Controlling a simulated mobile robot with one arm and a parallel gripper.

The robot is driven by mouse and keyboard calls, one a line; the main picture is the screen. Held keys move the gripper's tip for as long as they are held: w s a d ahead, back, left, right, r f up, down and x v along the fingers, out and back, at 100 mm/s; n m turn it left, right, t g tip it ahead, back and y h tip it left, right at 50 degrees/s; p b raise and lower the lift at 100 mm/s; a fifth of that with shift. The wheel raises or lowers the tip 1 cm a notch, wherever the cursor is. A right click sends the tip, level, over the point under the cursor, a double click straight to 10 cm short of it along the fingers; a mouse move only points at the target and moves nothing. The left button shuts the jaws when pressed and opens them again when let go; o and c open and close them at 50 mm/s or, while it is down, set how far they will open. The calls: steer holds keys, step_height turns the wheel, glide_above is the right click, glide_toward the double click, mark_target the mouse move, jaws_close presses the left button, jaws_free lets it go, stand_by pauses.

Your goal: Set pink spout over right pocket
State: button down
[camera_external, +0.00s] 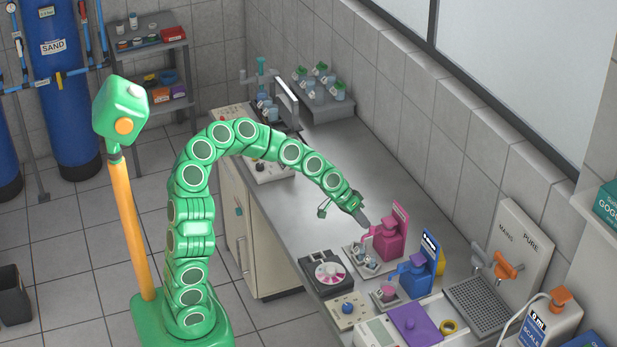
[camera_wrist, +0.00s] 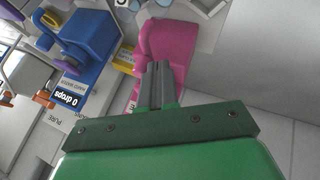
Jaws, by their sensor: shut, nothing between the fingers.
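The pink dispenser (camera_external: 390,241) stands on the bench, with its pink spout (camera_external: 370,234) reaching left over a small tray (camera_external: 351,250) that holds small glass-like items. The pockets of the tray are too small to tell apart, so I cannot tell which one the spout is over. My gripper (camera_external: 364,221) is shut and empty, close to the upper left side of the pink dispenser. In the wrist view my shut fingers (camera_wrist: 160,67) lie in front of the pink dispenser (camera_wrist: 170,40). I cannot tell whether they touch it.
A blue dispenser (camera_external: 415,276) stands just in front of the pink one; it also shows in the wrist view (camera_wrist: 85,38). A black device with a round dial (camera_external: 327,272) is to the left. A purple block (camera_external: 416,325) lies nearer.

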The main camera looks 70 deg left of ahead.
mark_target(366, 236)
steer(key=shift+s+d+n+t+y, duration=0.15)
steer(key=shift+d+n+t+y, duration=0.3)
steer(key=shift+n+y, duration=0.6)
stand_by(0.7)
steer(key=shift+s+d+n+h, duration=0.1)
steer(key=shift+d+n+h, duration=0.15)
steer(key=shift+d, duration=1.3)
steer(key=shift+a, duration=0.15)
steer(key=shift+w+a, duration=0.3)
steer(key=shift+a, duration=0.4)
